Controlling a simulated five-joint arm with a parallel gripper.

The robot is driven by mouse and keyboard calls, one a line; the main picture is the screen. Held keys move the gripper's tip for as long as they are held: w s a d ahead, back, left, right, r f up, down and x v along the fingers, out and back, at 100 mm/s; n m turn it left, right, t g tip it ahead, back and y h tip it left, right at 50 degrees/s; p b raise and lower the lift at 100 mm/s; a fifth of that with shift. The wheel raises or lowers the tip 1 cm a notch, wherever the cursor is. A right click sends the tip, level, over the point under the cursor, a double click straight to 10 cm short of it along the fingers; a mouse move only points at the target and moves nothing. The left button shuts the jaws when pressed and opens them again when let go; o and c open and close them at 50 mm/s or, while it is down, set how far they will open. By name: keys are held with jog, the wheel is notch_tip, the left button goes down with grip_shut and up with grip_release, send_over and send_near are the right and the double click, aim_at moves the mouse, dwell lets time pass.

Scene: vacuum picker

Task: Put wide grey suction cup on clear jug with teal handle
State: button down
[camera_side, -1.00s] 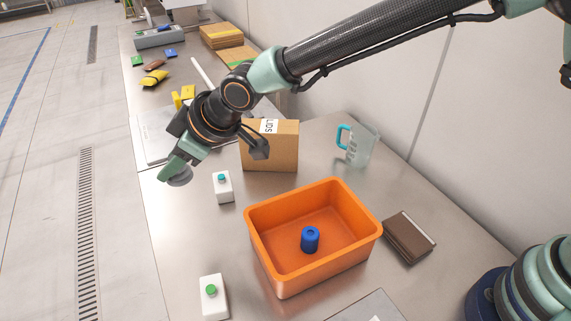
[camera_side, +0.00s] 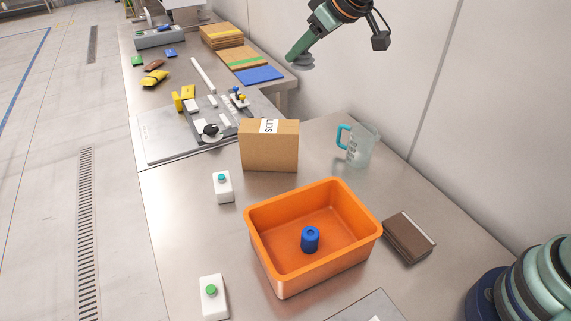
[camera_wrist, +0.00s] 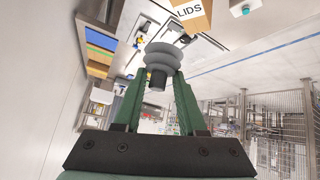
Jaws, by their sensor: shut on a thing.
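My gripper (camera_side: 297,58) is shut on the wide grey suction cup (camera_side: 303,63) and holds it high in the air, near the wall at the top of the side view. In the wrist view the suction cup (camera_wrist: 166,58) sits between the two green fingers of my gripper (camera_wrist: 158,80), its wide ribbed face pointing away from my wrist. The clear jug with teal handle (camera_side: 361,148) stands upright on the steel table near the wall, its teal handle on the left. It is below and to the right of my gripper in the side view.
A cardboard box marked LIDS (camera_side: 270,148) stands left of the jug. An orange bin (camera_side: 262,247) holding a blue cylinder (camera_side: 310,239) is in front, with a brown block (camera_side: 409,237) to its right.

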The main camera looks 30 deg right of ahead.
jog(key=s+d+r+m+h, duration=0.2)
jog(key=s+d+m, duration=0.1)
jog(key=d, duration=1.2)
send_over(359, 127)
notch_tip(359, 127, down, 15)
jog(key=shift+s+r, duration=0.1)
jog(key=shift+f, duration=2.2)
jog(key=shift+f, duration=0.15)
jog(key=shift+c, duration=2.4)
grip_release()
